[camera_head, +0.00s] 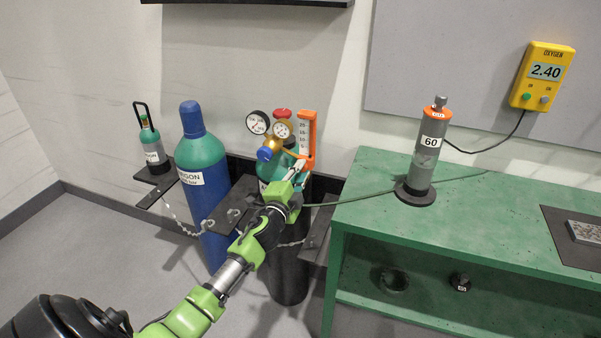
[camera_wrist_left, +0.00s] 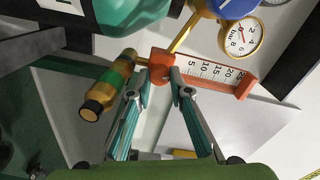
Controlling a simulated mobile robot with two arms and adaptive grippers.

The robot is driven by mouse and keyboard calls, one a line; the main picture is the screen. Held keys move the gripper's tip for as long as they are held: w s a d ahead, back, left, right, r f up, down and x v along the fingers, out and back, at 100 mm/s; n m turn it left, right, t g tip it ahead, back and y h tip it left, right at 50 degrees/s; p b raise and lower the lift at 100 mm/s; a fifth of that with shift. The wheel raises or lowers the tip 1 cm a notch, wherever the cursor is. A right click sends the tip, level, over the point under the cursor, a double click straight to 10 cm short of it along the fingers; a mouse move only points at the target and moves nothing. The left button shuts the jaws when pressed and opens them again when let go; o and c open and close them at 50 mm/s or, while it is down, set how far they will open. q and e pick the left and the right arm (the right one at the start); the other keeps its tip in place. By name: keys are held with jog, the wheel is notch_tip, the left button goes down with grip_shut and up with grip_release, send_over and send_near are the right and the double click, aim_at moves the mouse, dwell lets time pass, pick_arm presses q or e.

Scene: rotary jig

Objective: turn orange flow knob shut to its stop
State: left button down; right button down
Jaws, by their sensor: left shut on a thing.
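The orange flowmeter (camera_head: 308,130) with a numbered white scale stands upright beside the brass regulator. It also shows in the left wrist view (camera_wrist_left: 215,78), lying sideways. At its low-number end is an orange knob (camera_wrist_left: 159,66), between my left fingertips. My left gripper (camera_head: 299,172) reaches the flowmeter's lower end in the head view, and its two fingers (camera_wrist_left: 158,78) close on the orange knob in the wrist view. The fingers partly cover the knob, so its turn angle cannot be told. My right gripper is not in view.
Two round gauges (camera_head: 258,122) and a blue knob (camera_head: 264,154) sit close beside the flowmeter. A brass fitting (camera_wrist_left: 105,90) lies near the fingers. A blue-green argon cylinder (camera_head: 203,165) stands left. The green bench (camera_head: 370,215) with a grey cylinder (camera_head: 428,150) is right.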

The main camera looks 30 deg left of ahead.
pick_arm(q)
jog(key=shift+m, duration=1.7)
jog(key=shift+f, duration=0.1)
jog(key=c, duration=1.8)
grip_release()
jog(key=shift+c, duration=0.2)
jog(key=shift+s+f, duration=0.1)
jog(key=shift+s+d, duration=0.15)
jog(key=shift+s, duration=0.1)
jog(key=v, duration=0.7)
jog(key=shift+r, duration=0.25)
jog(key=shift+s, duration=0.15)
